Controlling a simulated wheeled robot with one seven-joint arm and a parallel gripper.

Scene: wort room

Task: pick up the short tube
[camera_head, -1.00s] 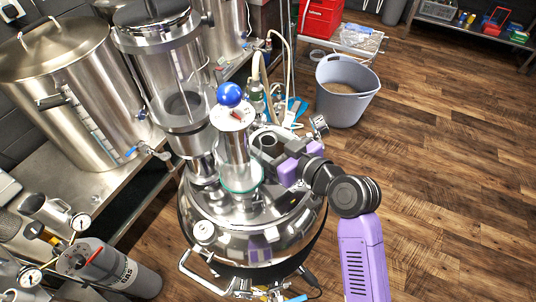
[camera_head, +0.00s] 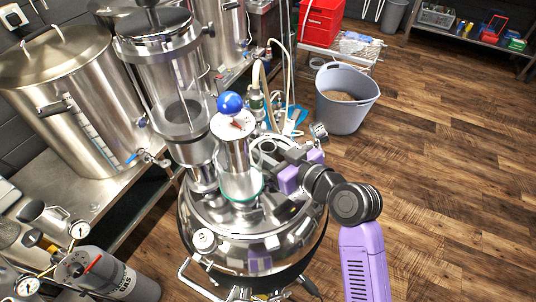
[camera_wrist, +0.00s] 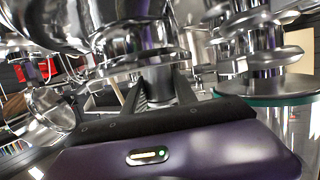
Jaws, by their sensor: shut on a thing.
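The short tube (camera_head: 265,147), a shiny steel pipe piece with a round open top rim, stands upright over the right side of the domed steel lid (camera_head: 205,215). My gripper (camera_head: 276,160) reaches it from the right, jaws level, and is shut on it. In the wrist view the two dark jaws (camera_wrist: 160,92) flank the steel tube (camera_wrist: 158,80), with a wide chrome flange above them. The tube's lower end is hidden in the head view, so I cannot tell whether it touches the lid.
A steel and glass column (camera_head: 238,165) with a blue ball (camera_head: 230,103) and green seal stands close left of the tube. A taller glass cylinder (camera_head: 180,85) is behind it. A grey bucket (camera_head: 343,110) stands on the floor. The wooden floor at right is clear.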

